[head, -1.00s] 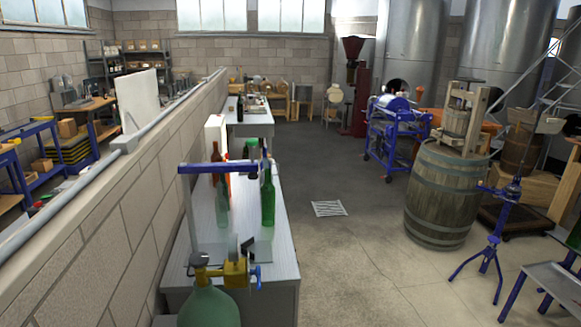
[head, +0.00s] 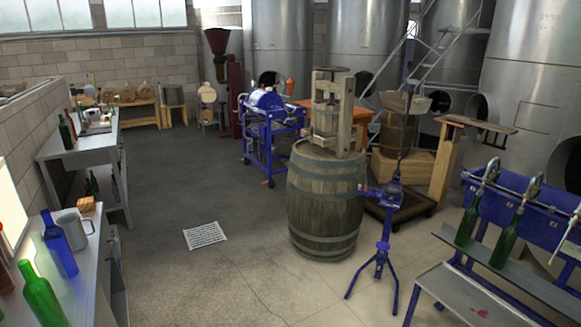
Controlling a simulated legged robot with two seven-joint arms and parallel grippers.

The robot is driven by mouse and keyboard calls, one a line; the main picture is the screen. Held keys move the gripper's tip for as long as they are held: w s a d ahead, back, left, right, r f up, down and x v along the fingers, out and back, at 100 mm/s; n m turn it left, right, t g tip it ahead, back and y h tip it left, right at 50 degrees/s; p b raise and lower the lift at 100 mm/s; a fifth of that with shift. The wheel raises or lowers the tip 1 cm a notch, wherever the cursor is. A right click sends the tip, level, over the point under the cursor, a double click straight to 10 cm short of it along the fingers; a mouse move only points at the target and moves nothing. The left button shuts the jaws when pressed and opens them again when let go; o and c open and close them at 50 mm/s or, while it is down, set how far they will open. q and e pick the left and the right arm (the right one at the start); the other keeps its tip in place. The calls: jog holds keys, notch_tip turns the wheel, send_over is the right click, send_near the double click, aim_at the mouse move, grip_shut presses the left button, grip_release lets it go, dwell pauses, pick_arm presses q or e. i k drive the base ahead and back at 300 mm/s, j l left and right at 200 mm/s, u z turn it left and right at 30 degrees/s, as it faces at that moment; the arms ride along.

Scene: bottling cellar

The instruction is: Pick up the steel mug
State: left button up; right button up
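A grey metal mug (head: 69,224), which looks like the steel mug, stands upright on the near white bench (head: 90,270) at the left of the head view. Its handle is on its right side. A blue bottle (head: 58,246) stands just in front of it and hides part of its lower left. Neither of my grippers is in view.
A green bottle (head: 42,296) stands nearer on the bench, and a small orange-brown block (head: 86,203) lies behind the mug. A barrel with a press (head: 325,205), a blue tripod stand (head: 384,240) and a blue bottle filler (head: 505,220) stand right. The floor between is clear.

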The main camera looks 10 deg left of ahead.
aim_at(71, 223)
jog(key=i+u, duration=0.25)
jog(key=i, duration=0.25)
jog(key=i+u, duration=0.25)
jog(key=i, duration=0.25)
jog(key=i+u, duration=0.25)
jog(key=i, duration=0.25)
jog(key=i+l+u, duration=0.2)
jog(key=i, duration=0.25)
jog(key=i+l+u, duration=0.25)
jog(key=i+l, duration=0.1)
jog(key=i, duration=0.1)
